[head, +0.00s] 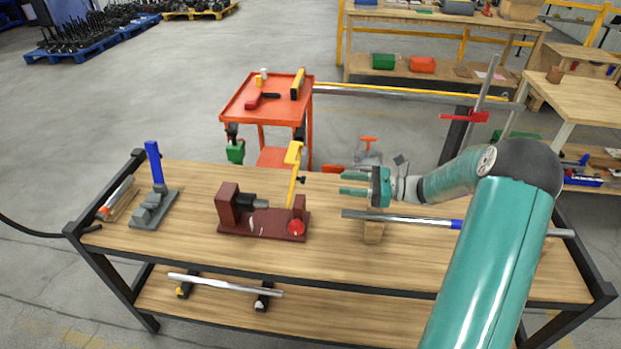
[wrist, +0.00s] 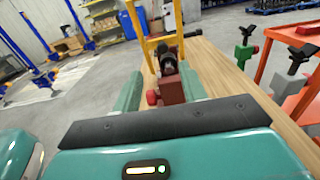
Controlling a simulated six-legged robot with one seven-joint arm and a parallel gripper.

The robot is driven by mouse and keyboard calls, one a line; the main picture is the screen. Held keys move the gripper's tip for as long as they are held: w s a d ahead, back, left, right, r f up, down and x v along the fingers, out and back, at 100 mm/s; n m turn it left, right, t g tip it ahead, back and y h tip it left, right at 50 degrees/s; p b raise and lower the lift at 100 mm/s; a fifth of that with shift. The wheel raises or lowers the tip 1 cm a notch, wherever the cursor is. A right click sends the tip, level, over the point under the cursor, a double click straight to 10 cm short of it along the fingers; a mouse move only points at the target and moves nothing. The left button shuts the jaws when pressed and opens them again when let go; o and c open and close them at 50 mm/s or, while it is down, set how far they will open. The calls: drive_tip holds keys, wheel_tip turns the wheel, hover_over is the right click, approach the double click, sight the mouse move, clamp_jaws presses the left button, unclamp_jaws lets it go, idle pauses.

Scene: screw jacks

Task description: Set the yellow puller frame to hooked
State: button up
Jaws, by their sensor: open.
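The yellow puller frame (head: 294,172) stands nearly upright at the right part of a dark red fixture (head: 262,223) on the bench, with its yellow top piece (head: 294,152) raised above it. In the wrist view, the frame (wrist: 137,38) rises beyond my fingers, around or behind a black cylindrical part (wrist: 167,62); whether it touches this part I cannot tell. A red knob (head: 296,227) sits at the fixture's lower right. My gripper (head: 347,184) is open and empty, to the right of the frame and apart from it, pointing toward it.
A grey vise-like fixture with a blue handle (head: 154,162) stands at the bench's left. An orange tool cart (head: 268,110) is behind the bench. The wood between fixtures is clear.

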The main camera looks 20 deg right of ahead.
drive_tip(key=x, duration=1)
drive_tip(key=shift+w, duration=0.2)
drive_tip(key=shift+f, duration=0.15)
clamp_jaws()
